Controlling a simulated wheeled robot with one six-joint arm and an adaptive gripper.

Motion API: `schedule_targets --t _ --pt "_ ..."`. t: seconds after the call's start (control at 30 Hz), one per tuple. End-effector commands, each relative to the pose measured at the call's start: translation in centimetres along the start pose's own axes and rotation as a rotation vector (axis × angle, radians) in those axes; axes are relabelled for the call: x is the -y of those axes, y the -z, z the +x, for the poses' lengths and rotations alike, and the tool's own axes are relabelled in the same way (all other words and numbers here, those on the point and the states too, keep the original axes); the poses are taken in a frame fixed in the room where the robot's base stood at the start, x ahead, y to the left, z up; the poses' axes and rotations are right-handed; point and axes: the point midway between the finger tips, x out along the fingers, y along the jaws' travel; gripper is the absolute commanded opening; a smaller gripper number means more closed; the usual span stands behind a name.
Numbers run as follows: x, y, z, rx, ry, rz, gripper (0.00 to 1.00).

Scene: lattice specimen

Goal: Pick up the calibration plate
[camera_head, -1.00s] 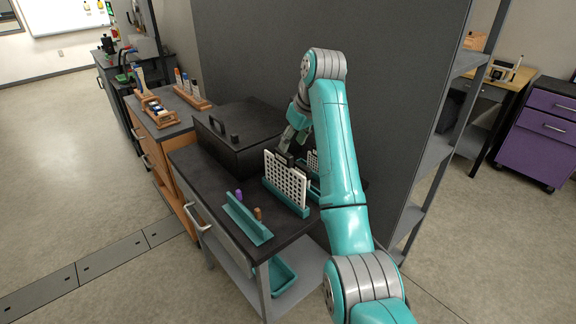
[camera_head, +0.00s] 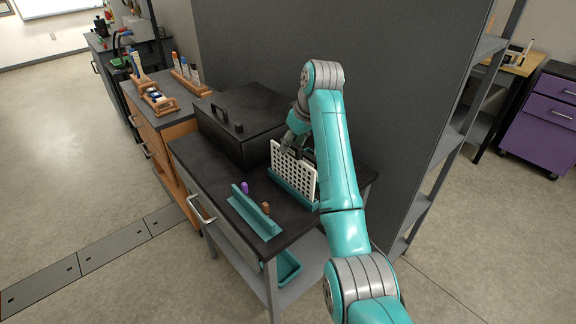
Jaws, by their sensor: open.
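A white plate with a grid of square holes (camera_head: 292,174), which looks like the calibration plate, stands upright in a teal stand (camera_head: 291,192) on the dark bench top. My gripper (camera_head: 302,152) is at the plate's top edge, at or just behind it, and points down. The jaws are open. The fingertips are small and partly hidden by the plate, so I cannot tell whether they straddle it or touch it. My arm covers the right side of the stand.
A black box with a handle (camera_head: 241,124) stands behind and left of the plate. A grey partition (camera_head: 250,50) rises behind the bench.

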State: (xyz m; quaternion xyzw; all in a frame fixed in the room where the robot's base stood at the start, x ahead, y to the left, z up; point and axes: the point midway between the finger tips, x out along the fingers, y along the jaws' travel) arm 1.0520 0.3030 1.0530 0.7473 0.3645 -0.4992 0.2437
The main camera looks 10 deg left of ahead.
Motion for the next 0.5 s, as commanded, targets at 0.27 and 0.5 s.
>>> schedule_targets --t 0.27,0.5 --pt "0.0 -0.77 1.42 0.0 0.0 -0.001 0.5" --pt "0.01 -0.77 1.43 0.0 0.0 0.0 0.12"
